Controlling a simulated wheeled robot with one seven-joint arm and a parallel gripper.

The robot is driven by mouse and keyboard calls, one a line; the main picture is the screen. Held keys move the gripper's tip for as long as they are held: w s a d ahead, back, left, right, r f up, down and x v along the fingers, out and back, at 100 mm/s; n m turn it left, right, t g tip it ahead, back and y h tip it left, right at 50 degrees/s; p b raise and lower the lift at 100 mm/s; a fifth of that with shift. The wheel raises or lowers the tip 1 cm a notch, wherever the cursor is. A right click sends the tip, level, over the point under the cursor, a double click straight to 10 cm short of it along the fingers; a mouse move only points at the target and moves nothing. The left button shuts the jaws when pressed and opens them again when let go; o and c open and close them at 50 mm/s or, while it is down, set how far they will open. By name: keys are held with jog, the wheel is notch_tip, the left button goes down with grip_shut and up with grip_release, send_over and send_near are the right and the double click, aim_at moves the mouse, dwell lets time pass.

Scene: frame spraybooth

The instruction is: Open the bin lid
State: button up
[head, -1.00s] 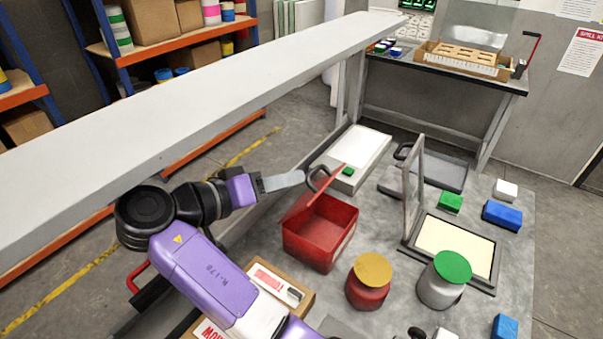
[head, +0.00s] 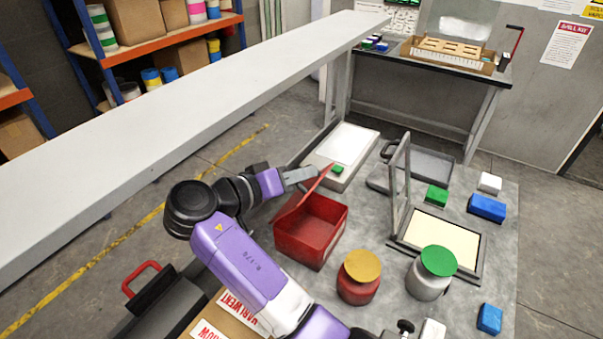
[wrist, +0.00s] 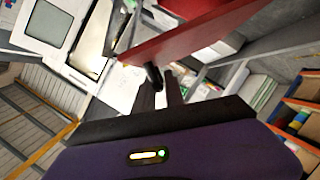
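The red bin (head: 322,236) stands on the grey bench top, its inside partly visible from above. Its red lid (head: 301,197) is raised, tilted and seen nearly edge-on along the bin's left side. My gripper (head: 312,175) is at the left of the lid's upper end, by its handle. In the wrist view the lid (wrist: 195,35) fills the upper middle, and the black handle (wrist: 153,76) sticks out towards my gripper (wrist: 162,88). The two dark fingers show a narrow gap between them. Whether they touch the handle is unclear.
A red jar with a yellow lid (head: 359,277) and a grey jar with a green lid (head: 430,273) stand right of the bin. A hinged frame (head: 440,240) stands open beyond them. A long grey beam (head: 190,115) crosses behind my arm.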

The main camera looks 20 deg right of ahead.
grip_shut()
dwell(1.0)
